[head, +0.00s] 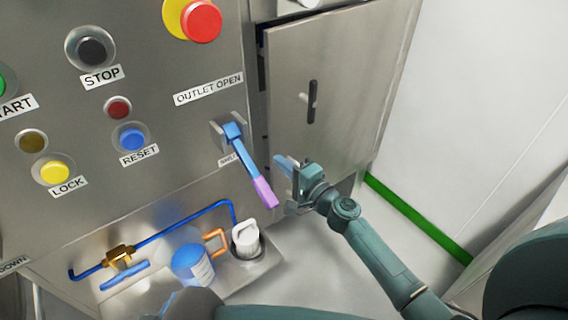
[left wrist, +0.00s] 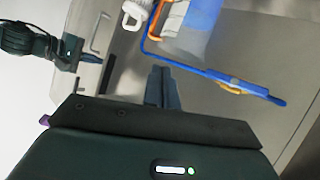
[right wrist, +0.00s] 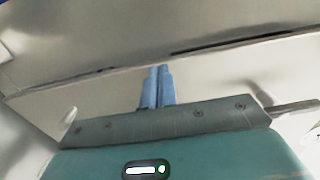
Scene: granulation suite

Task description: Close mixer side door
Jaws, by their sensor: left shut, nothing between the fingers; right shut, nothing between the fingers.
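The mixer side door (head: 345,60) is a grey steel panel with a dark upright handle (head: 312,100), right of the control panel in the head view. A dark gap shows along its upper left edge, so it looks slightly ajar. My right gripper (head: 283,162) is shut and empty in front of the door's lower left part; I cannot tell if it touches. In the right wrist view its closed fingers (right wrist: 157,88) point at a steel surface with a dark slit above. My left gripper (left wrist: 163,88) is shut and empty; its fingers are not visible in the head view.
A blue lever (head: 242,150) with a pink grip sticks out just left of my right gripper. Below the control panel are blue piping (head: 180,228), a blue container (head: 190,265) and a white-capped fitting (head: 246,238). A green strip (head: 420,220) edges the floor by the white wall.

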